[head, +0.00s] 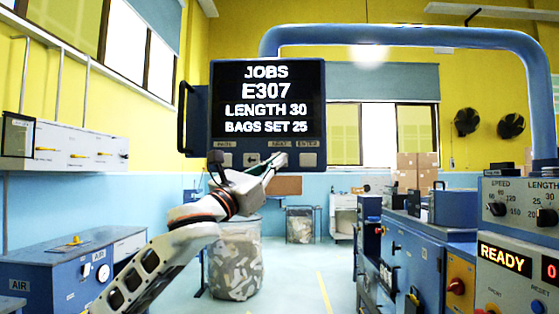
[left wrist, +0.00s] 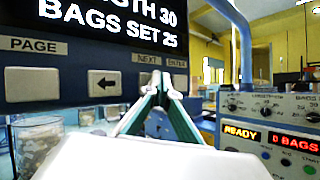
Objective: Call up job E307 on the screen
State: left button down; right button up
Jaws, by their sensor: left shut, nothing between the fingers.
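The screen (head: 268,82) hangs in a blue housing and reads JOBS, E307, LENGTH 30, BAGS SET 25. In the left wrist view the closed tips (left wrist: 160,76) lie between the arrow button (left wrist: 104,83) and the ENTER button (left wrist: 179,83). I cannot tell whether they touch NEXT. My right gripper is not in view.
A machine panel (head: 520,235) at the right shows READY and has knobs and buttons. A blue overhead pipe (head: 400,35) arches to it. A clear bin of scraps (head: 236,268) stands below the screen. Blue AIR cabinet (head: 75,275) is at the left. Floor between is clear.

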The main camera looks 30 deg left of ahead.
pick_arm(q)
jog(key=shift+s+d, duration=0.3)
jog(key=shift+s, duration=0.2)
jog(key=s+d, duration=0.1)
jog(key=s+p, duration=0.1)
jog(key=s+d, duration=0.1)
jog(key=s, duration=0.1)
jog(key=shift+s+d+p, duration=0.1)
jog(key=shift+d+p, duration=0.2)
jog(key=shift+p, duration=0.1)
dwell(0.7)
